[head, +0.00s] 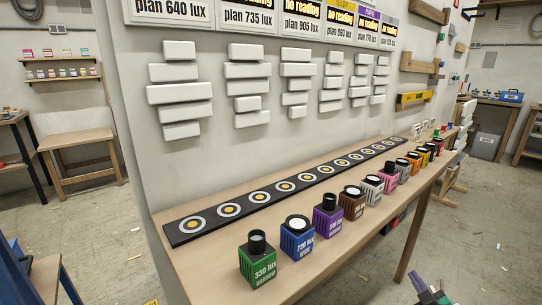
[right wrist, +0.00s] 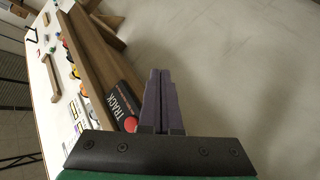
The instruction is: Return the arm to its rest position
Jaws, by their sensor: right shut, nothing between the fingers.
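My right gripper (head: 418,279) shows at the lower right of the head view, low over the floor and to the right of the long wooden bench (head: 330,190). It is apart from the bench and only partly in the picture. In the right wrist view its two purple-grey fingers (right wrist: 158,84) are pressed together with nothing between them, and bare floor lies beyond them. My left gripper does not show in either view.
Coloured lamp blocks, a green one (head: 259,260) nearest, line the bench beside a black strip (head: 257,196) of round targets. White wall slats (head: 180,92) hang above. A black TRACK box (right wrist: 125,106) appears left of the fingers. Floor (head: 480,235) at right is mostly clear.

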